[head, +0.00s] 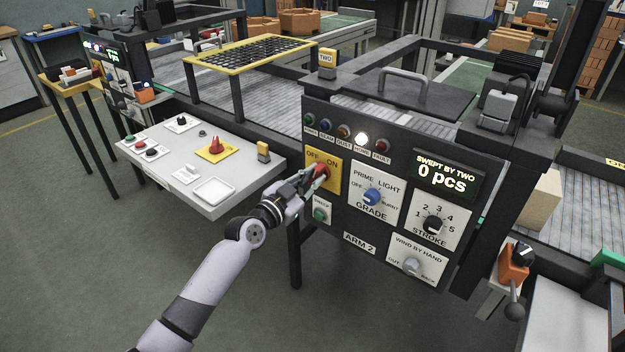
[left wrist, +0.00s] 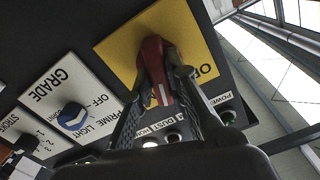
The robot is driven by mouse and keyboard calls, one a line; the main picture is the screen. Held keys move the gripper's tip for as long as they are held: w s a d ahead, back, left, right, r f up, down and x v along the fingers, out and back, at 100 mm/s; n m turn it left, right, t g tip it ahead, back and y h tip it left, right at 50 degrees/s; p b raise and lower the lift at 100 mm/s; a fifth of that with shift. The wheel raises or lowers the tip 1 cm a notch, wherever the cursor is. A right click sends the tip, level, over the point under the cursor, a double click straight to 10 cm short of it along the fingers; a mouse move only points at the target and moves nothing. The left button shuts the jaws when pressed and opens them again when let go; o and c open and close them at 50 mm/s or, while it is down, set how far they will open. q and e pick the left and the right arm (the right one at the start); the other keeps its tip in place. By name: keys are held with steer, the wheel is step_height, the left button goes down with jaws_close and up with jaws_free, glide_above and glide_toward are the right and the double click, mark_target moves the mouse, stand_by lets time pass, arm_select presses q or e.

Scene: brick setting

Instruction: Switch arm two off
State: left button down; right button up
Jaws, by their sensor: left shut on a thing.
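The ARM 2 control panel (head: 335,225) stands upright in the middle of the head view. Its red switch handle (head: 319,171) sits on a yellow OFF/ON plate (head: 332,182) at the panel's upper left. My left gripper (head: 312,178) is shut on the red handle. In the left wrist view the red handle (left wrist: 154,62) lies between the two fingers (left wrist: 160,95), in front of the yellow plate (left wrist: 115,50). The fingers hide part of the plate, so the handle's exact setting is hard to tell. My right gripper is not in view.
A row of lamps (head: 344,131) runs above the switch, with the HOME lamp (head: 362,139) lit white. The blue GRADE knob (head: 372,197) and green button (head: 320,214) are close by. A grey desk (head: 240,189) with buttons stands left. The display reads 0 pcs (head: 445,180).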

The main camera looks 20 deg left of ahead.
arm_select(q)
steer(key=n, duration=0.6)
steer(key=shift+a+n, duration=0.1)
steer(key=shift+n, duration=0.2)
steer(key=n, duration=0.4)
steer(key=shift+n, duration=1.1)
steer(key=c, duration=1.6)
jaws_free()
steer(key=shift+a, duration=0.1)
steer(key=shift+o, duration=0.2)
steer(key=v, duration=1.2)
